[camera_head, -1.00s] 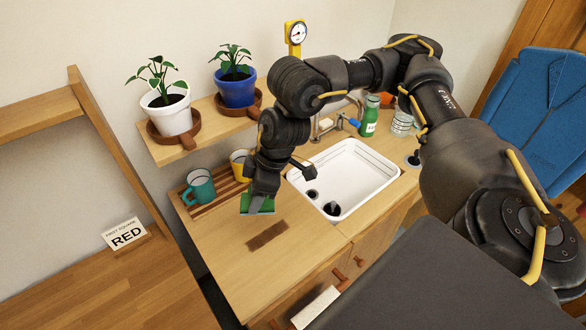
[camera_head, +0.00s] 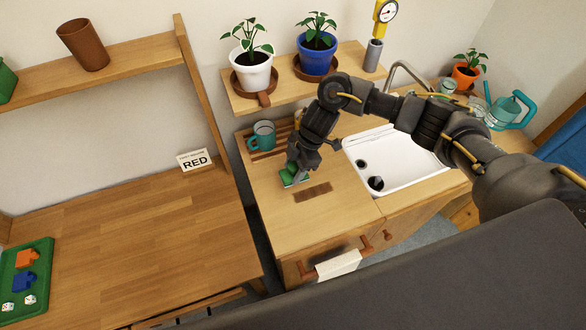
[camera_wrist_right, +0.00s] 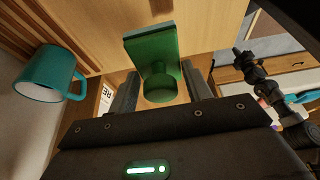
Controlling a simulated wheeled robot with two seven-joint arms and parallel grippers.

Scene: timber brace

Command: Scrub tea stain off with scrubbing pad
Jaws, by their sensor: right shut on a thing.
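The tea stain is a dark brown rectangular patch (camera_head: 313,193) on the light wooden counter, left of the sink. Its edge also shows at the top of the right wrist view (camera_wrist_right: 162,6). The scrubbing pad (camera_head: 291,181) is a green block with a round green knob, seen clearly in the right wrist view (camera_wrist_right: 152,46). My right gripper (camera_head: 302,168) is shut on the pad's knob, one finger on each side. The pad is just up and left of the stain, near the counter; I cannot tell if it touches.
A teal mug (camera_head: 262,136) stands on a slatted wooden rack behind the pad. A white sink (camera_head: 395,160) lies to the right. A shelf with potted plants (camera_head: 290,92) overhangs the back. The counter's front left is bare.

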